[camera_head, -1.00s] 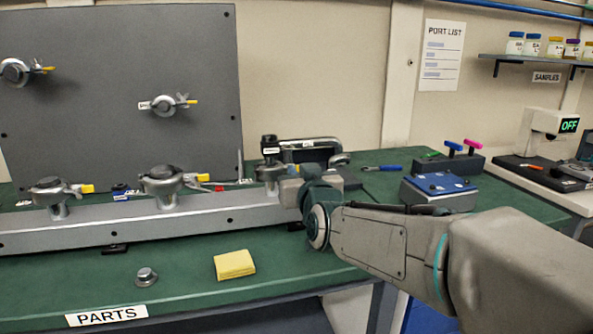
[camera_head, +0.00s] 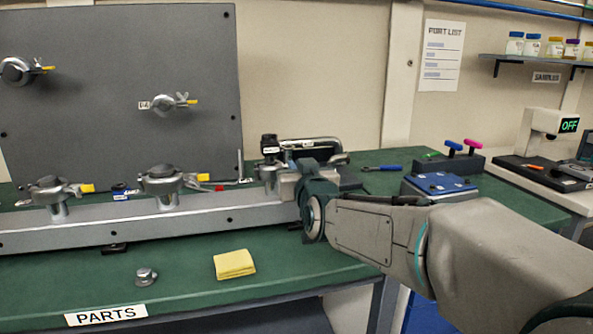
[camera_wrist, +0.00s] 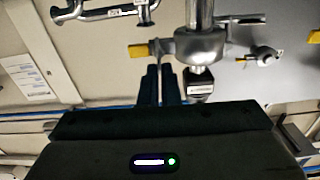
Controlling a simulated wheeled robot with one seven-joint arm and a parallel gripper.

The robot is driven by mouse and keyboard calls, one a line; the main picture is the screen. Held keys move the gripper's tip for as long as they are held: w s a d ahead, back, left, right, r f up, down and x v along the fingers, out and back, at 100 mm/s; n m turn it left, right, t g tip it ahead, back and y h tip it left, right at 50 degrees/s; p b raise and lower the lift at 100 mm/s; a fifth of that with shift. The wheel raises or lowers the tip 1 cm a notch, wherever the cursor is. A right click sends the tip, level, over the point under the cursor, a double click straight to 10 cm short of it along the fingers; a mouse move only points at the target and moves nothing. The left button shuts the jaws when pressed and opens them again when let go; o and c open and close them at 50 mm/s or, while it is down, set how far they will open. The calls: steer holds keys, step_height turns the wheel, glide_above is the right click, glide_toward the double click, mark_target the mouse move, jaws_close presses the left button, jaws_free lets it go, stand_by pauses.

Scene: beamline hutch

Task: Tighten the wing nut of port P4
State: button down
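The third port on the rail, a metal clamp on a short tube with a black labelled cap (camera_head: 269,143), stands beside my gripper; its label is too small to read. In the wrist view, which is upside down, its clamp (camera_wrist: 200,46) has a wing nut with a yellow tip (camera_wrist: 138,51) on the left. My gripper (camera_wrist: 162,70) has its two dark fingers close together, tips at or just short of the wing nut's stem. Whether they touch or grip it I cannot tell. In the head view my wrist hides the fingers and that wing nut.
Two more clamped ports (camera_head: 57,190) (camera_head: 164,180) stand on the rail (camera_head: 140,232) to the left. A grey panel (camera_head: 90,60) behind carries two others. A metal-piped fitting (camera_head: 312,143) stands close behind my gripper. A yellow pad (camera_head: 234,264) and a metal knob (camera_head: 146,276) lie in front.

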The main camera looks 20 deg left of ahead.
steer(key=shift+f+b, duration=0.15)
steer(key=shift+b, duration=0.15)
steer(key=shift+w+d+f+m+b, duration=0.2)
steer(key=shift+f+m+b, duration=0.25)
steer(key=shift+m+b, duration=2.85)
steer(key=shift+w+d+f+m+b, duration=0.15)
steer(key=shift+f+m+b, duration=0.35)
steer(key=shift+m+b, duration=2.85)
steer(key=shift+w+d+f+m+b, duration=0.1)
steer(key=shift+d+f+m+b, duration=0.6)
steer(key=shift+m, duration=4.85)
steer(key=shift+a+r+b, duration=0.25)
steer(key=shift+a+b, duration=0.05)
steer(key=shift+a, duration=0.15)
steer(key=c, duration=1.9)
jaws_free()
steer(key=shift+s, duration=0.1)
steer(key=shift+r, duration=0.1)
